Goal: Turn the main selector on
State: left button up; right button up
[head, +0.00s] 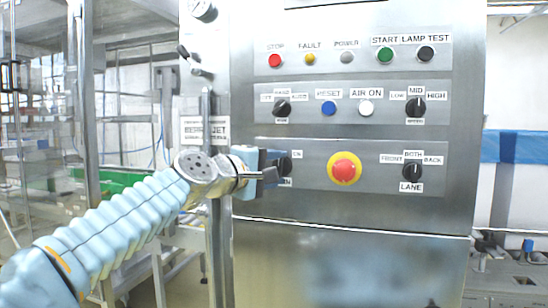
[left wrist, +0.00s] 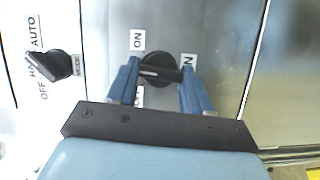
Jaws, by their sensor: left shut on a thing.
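The main selector is a round black knob (head: 285,164) on the lower row of the grey panel. In the left wrist view the knob (left wrist: 159,66) has a bar handle lying almost level across the picture. My left gripper (left wrist: 160,76) is shut on it, with one blue finger at each end of the bar. An ON label (left wrist: 138,40) is at upper left of the knob; a label at lower left is mostly hidden by a finger. In the head view my left gripper (head: 268,172) covers the knob's left side. My right gripper is out of view.
A red emergency stop (head: 344,169) on a yellow ring is right of the selector, then the lane knob (head: 412,172). The mode knob (head: 282,107) and a blue reset button (head: 329,107) are above. A vertical metal bar (head: 207,120) stands left of the panel.

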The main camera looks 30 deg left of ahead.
pick_arm(q)
jog(key=m+g+y, duration=0.1)
jog(key=m, duration=0.2)
jog(key=m+g+y, duration=0.1)
jog(key=m, duration=0.2)
jog(key=shift+d+g, duration=0.15)
jog(key=shift+g, duration=0.15)
dwell(0.6)
jog(key=o, duration=1)
jog(key=shift+r, duration=0.1)
jog(key=shift+o, duration=0.2)
jog(key=shift+r, duration=0.1)
jog(key=b+v, duration=0.1)
jog(key=v, duration=1.2)
jog(key=shift+s, duration=0.35)
